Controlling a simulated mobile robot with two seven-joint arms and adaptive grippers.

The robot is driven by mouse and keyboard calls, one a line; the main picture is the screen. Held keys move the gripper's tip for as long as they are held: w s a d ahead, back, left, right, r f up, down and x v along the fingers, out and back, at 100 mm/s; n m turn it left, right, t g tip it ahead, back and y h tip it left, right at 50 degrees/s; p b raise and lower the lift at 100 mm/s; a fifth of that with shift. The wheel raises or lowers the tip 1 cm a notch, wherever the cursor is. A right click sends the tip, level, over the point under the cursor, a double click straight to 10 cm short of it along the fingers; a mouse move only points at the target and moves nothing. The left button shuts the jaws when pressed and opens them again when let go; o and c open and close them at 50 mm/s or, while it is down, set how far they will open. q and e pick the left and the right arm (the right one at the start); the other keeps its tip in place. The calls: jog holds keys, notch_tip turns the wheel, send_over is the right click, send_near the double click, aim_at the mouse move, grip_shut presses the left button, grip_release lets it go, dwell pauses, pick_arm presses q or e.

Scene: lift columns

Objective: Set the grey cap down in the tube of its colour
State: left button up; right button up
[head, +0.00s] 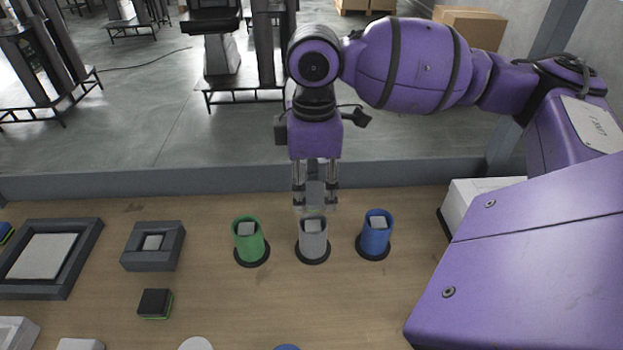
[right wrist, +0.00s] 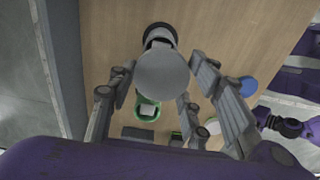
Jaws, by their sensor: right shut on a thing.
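My right gripper (head: 316,204) is shut on the grey cap (right wrist: 162,75), a round grey disc facing the camera in the right wrist view. In the head view the cap is hard to make out between the fingertips. The gripper points down just above and slightly behind the grey tube's rim. The grey tube (head: 314,243) stands upright on a black base, with a pale square inside. In the right wrist view the cap hides part of this tube (right wrist: 160,37). I cannot tell whether cap and tube touch. My left gripper does not show clearly in either view.
A green tube (head: 248,243) stands left of the grey one and a blue tube (head: 375,236) right of it. A dark square frame (head: 130,258) and a small black block (head: 155,303) lie left. A white disc (head: 195,344) and blue disc (head: 286,347) lie at the near edge.

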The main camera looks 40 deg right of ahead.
notch_tip(320, 180, down, 2)
jog(key=shift+f+b, duration=0.1)
jog(key=shift+b, duration=0.55)
jog(key=shift+f+b, duration=0.65)
jog(key=shift+f, duration=0.35)
jog(key=shift+w+f, duration=0.1)
jog(key=shift+f, duration=0.35)
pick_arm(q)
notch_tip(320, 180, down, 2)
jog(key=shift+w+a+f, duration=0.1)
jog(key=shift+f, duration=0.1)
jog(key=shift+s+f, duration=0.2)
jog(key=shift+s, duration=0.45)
